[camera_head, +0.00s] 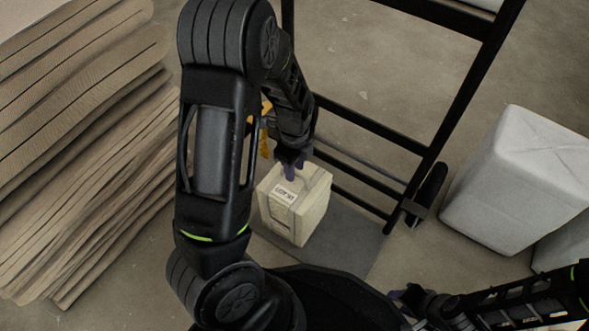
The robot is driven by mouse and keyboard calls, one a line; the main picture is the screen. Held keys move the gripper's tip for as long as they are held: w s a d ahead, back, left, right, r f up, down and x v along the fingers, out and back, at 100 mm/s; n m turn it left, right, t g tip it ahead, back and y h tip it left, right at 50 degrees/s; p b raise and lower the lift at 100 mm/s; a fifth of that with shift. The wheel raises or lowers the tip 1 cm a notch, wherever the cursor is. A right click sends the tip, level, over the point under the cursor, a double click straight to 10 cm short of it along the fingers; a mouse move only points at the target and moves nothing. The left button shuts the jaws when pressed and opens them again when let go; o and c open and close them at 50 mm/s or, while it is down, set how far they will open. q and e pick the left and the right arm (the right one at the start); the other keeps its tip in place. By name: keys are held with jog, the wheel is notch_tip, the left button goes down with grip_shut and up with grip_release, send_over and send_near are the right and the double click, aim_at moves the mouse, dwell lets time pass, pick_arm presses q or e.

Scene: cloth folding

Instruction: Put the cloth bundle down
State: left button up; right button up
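A beige, block-shaped bundle (309,213) with a white printed label on its upper part is near the middle of the view. I take it as the cloth bundle. My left arm arches over from the lower left, and its gripper (292,171) points down at the bundle's top. The purple-tipped fingers meet or overlap the top face; whether they grip it is unclear. Whether the bundle rests on the surface below or hangs just above it is also unclear. My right gripper (408,296) is low at the lower right, apart from the bundle; its fingers are too dark to read.
A grey flat panel (350,243) lies beneath and right of the bundle. A black metal frame (446,130) stands behind it. A tall stack of brown folded layers (80,130) fills the left. White wrapped blocks (515,180) stand at right. Bare floor shows between frame and blocks.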

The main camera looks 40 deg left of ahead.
pick_arm(q)
notch_tip(320, 180, up, 10)
jog(key=p, duration=0.3)
jog(key=shift+f+p, duration=0.25)
jog(key=shift+p, duration=0.05)
jog(key=d+f+n, duration=0.1)
jog(key=f, duration=0.1)
jog(key=d+f+n, duration=0.1)
jog(key=d+f, duration=0.1)
jog(key=s+d+f+n, duration=0.1)
jog(key=d+f+n, duration=0.1)
jog(key=shift+d+f+h, duration=0.2)
jog(key=shift+f+h, duration=0.1)
jog(key=shift+h, duration=0.1)
jog(key=s+d+f+n+h, duration=0.1)
jog(key=s+d+f+n, duration=0.4)
jog(key=d+n, duration=0.3)
jog(key=s+d+f+n+t+h, duration=0.1)
jog(key=s+d+f+n+h, duration=0.1)
jog(key=s+d+f+n, duration=0.4)
jog(key=d+n, duration=0.2)
jog(key=d, duration=0.1)
jog(key=shift+d+f, duration=0.2)
jog(key=shift+d, duration=0.2)
